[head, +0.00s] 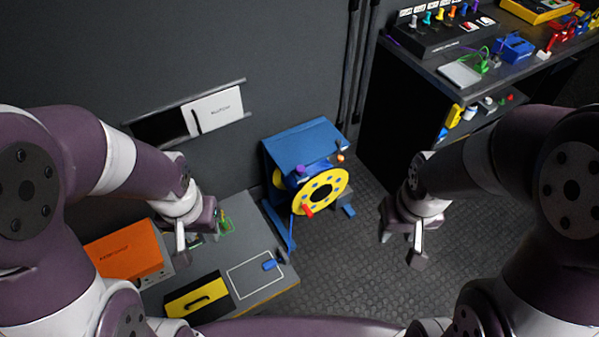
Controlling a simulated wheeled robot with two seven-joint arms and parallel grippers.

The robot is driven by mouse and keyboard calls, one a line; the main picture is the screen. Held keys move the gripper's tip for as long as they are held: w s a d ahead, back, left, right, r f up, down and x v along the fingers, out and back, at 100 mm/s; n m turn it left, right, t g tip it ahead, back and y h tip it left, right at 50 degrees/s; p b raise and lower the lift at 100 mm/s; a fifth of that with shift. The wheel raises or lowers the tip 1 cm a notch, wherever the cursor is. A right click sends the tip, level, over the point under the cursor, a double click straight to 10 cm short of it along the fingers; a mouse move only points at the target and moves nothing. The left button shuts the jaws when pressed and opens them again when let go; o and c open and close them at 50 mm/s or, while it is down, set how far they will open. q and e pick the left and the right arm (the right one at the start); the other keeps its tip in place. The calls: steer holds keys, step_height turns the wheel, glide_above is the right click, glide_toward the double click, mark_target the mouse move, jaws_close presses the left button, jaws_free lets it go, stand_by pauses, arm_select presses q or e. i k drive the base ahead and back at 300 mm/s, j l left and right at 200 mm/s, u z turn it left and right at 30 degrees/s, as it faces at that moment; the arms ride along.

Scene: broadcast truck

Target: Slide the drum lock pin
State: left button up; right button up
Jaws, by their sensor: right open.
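A drum with a yellow flange (335,182) stands on a blue frame (300,142) near the wall, in the middle of the head view. A red piece (308,211) shows at the flange's lower left. An orange knob (340,157) and a purple knob (300,170) show near its top. I cannot tell for certain which of these is the lock pin. My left gripper (198,243) is open and empty, left of the drum above a grey bench. My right gripper (402,246) is open and empty, to the right of the drum above the floor. Neither touches the drum.
The grey bench (240,215) at lower left holds an orange case (130,252), a yellow-and-black box (200,296) and a small blue block (270,265). A dark shelf unit (400,110) with equipment stands at upper right. The floor (345,265) before the drum is clear.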

mark_target(301, 170)
steer(key=i+l+u, duration=0.6)
steer(key=i+l, duration=0.15)
steer(key=l, duration=0.25)
